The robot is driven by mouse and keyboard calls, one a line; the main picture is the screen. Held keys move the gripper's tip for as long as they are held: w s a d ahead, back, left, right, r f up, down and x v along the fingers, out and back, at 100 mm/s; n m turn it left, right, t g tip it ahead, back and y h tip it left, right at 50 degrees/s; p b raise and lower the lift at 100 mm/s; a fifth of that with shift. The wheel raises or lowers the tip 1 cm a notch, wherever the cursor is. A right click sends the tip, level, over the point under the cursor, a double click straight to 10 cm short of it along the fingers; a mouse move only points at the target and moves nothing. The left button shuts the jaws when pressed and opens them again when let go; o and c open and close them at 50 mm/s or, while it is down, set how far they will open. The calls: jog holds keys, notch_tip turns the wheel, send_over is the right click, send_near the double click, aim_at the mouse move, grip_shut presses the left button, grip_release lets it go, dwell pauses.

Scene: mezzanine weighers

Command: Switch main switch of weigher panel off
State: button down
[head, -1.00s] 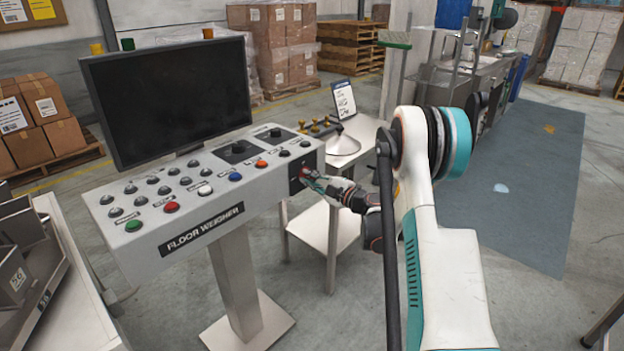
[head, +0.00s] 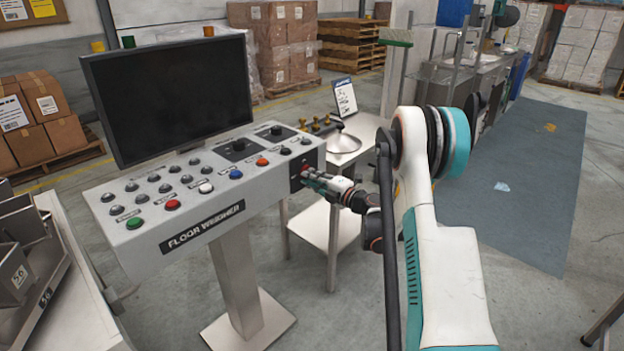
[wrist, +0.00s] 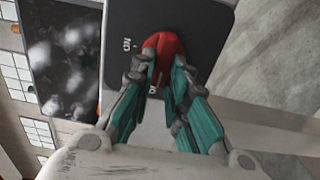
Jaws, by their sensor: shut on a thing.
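The weigher panel (head: 115,246) is a grey sloped console on a post, marked FLOOR WEIGHER, with rows of coloured buttons. White lettering shows on the plate beside the knob, partly hidden. My gripper (wrist: 165,82) is shut on the red knob, with one teal-padded finger on each side.
A dark monitor (head: 165,95) stands behind the console. A small steel table (head: 340,160) with a metal dish and a sign stands close behind my gripper. Open floor (head: 530,290) lies to the right.

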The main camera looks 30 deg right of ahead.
jog(key=shift+f, duration=0.1)
jog(key=c, duration=1.6)
grip_release()
jog(key=shift+o, duration=0.2)
jog(key=shift+s, duration=0.1)
jog(key=v, duration=1.1)
jog(key=shift+s, duration=0.4)
jog(key=shift+d, duration=0.15)
